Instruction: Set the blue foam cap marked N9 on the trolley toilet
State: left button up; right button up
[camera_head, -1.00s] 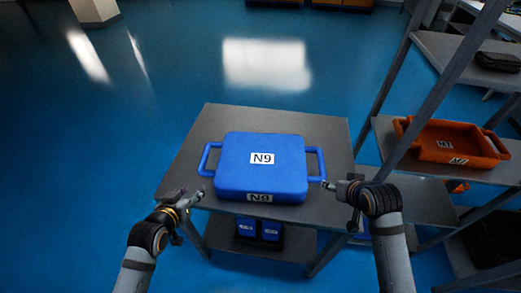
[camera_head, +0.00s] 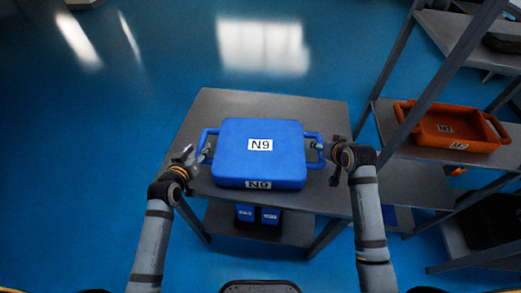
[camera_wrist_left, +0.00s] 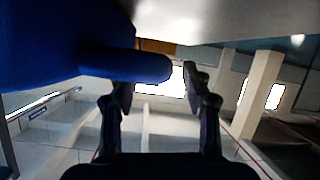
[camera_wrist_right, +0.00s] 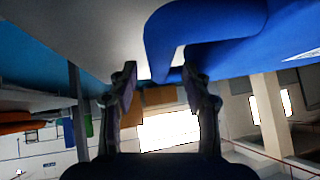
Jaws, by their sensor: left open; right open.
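The blue foam cap (camera_head: 260,165) marked N9 lies flat on a grey table (camera_head: 225,103), with a loop handle on its left and right sides. My left gripper (camera_head: 195,156) is open at the left handle (camera_head: 209,134); in the left wrist view the handle (camera_wrist_left: 140,66) reaches between the fingertips. My right gripper (camera_head: 323,151) is open at the right handle (camera_head: 316,137); in the right wrist view the handle (camera_wrist_right: 163,45) lies just beyond and partly between the fingertips. Contact cannot be told. I see no trolley toilet.
A rack (camera_head: 408,95) stands close on the right, with an orange tray (camera_head: 455,128) on a shelf and its post near my right arm. Small blue containers (camera_head: 257,215) sit below the table. The floor left and beyond is clear.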

pick_arm(q)
jog(key=shift+x, duration=1.7)
pick_arm(e)
jog(key=shift+x, duration=1.7)
pick_arm(q)
grip_shut()
pick_arm(e)
grip_shut()
